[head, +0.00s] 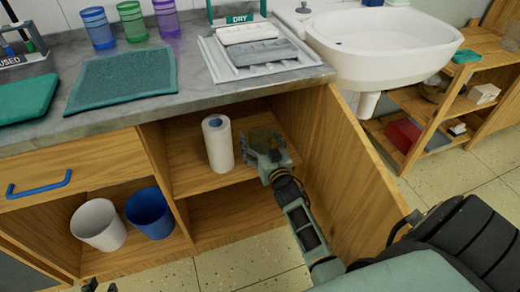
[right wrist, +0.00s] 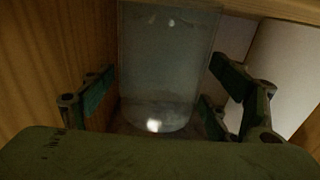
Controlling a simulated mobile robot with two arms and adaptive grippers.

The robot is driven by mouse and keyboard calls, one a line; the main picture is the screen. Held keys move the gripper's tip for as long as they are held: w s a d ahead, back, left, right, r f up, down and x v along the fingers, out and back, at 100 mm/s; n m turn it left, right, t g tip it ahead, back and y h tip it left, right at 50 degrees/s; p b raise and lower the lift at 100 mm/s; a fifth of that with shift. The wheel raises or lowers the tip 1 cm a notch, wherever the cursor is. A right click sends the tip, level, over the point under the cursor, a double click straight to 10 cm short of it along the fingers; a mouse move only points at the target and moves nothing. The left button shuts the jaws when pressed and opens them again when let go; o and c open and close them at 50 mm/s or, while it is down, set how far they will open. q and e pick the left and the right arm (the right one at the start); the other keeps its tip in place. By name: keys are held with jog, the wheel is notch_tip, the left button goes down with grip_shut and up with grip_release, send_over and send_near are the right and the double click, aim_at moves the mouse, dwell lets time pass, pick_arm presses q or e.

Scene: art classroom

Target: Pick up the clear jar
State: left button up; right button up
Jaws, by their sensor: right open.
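The clear jar (right wrist: 168,62) stands upright in the right wrist view, between the two fingers of my right gripper (right wrist: 160,98). The fingers are spread, with a gap on each side of the jar. In the head view my right gripper (head: 264,146) reaches into the open cabinet, over its upper shelf. The jar shows there only as a faint shape at the fingers, and most of it is hard to make out. Small dark tips at the bottom left edge look like my left gripper (head: 98,286); almost all of it is cut off.
A white paper roll (head: 218,145) stands on the shelf just left of my right gripper. The open cabinet door (head: 345,165) is close on the right. A white bin (head: 98,226) and a blue bin (head: 149,214) stand in the left compartment. The counter is above.

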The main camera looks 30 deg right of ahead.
jog(key=c, duration=1.3)
